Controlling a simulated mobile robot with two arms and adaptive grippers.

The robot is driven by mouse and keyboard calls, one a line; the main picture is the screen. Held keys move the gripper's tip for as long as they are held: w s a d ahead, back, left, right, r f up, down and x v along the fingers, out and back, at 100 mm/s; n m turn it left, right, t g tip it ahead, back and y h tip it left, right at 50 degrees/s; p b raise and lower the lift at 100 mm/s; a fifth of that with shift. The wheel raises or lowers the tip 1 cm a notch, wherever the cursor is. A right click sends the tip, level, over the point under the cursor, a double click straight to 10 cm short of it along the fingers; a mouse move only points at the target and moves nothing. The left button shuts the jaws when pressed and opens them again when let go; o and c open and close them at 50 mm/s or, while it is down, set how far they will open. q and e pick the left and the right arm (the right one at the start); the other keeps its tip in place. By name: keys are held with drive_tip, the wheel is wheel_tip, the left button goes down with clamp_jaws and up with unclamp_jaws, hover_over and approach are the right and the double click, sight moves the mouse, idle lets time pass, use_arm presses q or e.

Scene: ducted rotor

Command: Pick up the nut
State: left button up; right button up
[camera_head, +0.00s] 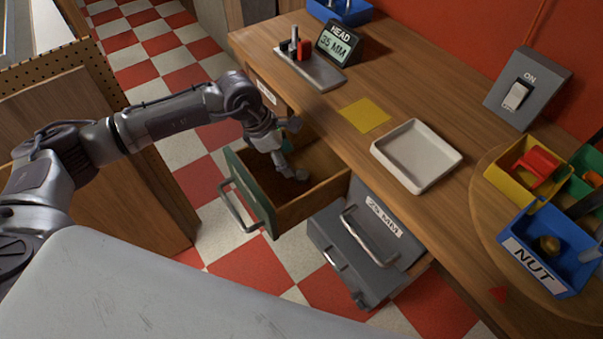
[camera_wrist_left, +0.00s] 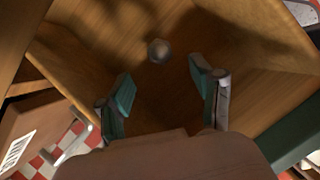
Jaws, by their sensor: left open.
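A small round grey object (camera_wrist_left: 159,50), which may be the nut, lies on the wooden floor of the open drawer in the left wrist view. My left gripper (camera_head: 290,150) reaches down into that drawer (camera_head: 237,180). In the left wrist view the gripper (camera_wrist_left: 161,82) has its two teal-padded fingers spread apart with nothing between them. The grey object is beyond the fingertips, roughly centred between them. A brass-coloured piece (camera_head: 547,245) sits in the blue bin labelled NUT (camera_head: 528,262). My right gripper is not in view.
The drawer walls stand close around my gripper. A grey drawer labelled 25 MM (camera_head: 372,228) is beside it. On the bench are an empty white tray (camera_head: 417,155), a yellow square (camera_head: 364,115), a HEAD 35 MM display (camera_head: 338,43) and a switch box (camera_head: 528,88).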

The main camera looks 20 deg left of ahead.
sight(298, 172)
use_arm(q)
drive_tip(key=shift+p+x, duration=0.6)
drive_tip(key=shift+x, duration=2.85)
clamp_jaws()
